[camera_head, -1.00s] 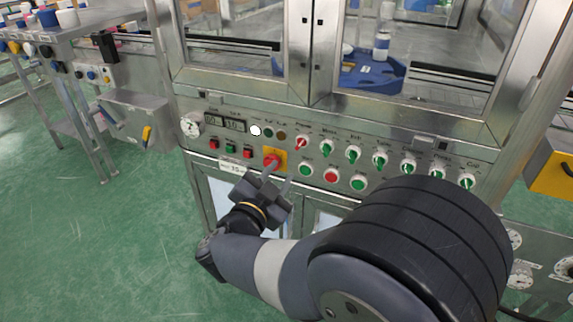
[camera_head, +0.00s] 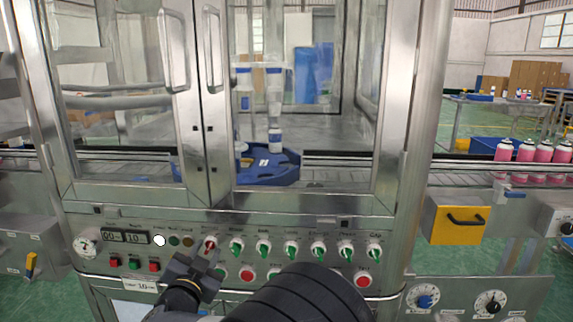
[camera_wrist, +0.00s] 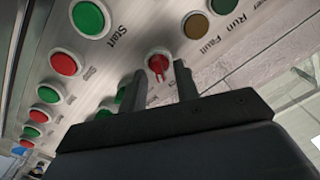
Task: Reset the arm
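My gripper (camera_head: 207,262) is in front of the machine's control panel (camera_head: 330,222), low at the picture's middle left. In the wrist view its two fingers (camera_wrist: 157,82) stand apart with nothing seen between them, so it is open and empty. Beyond the fingertips in the wrist view is a red selector knob (camera_wrist: 158,66); I cannot tell the gap. The red power knob (camera_head: 210,245) also shows in the head view, just above the gripper. My arm hides part of the lower button row.
A row of green selector knobs (camera_head: 291,249) runs right of the gripper. Glass doors (camera_head: 305,100) stand above the panel, with a blue turntable (camera_head: 270,170) behind them. Pink cans (camera_head: 525,151) line the conveyor at right. A yellow box (camera_head: 458,224) juts out at right.

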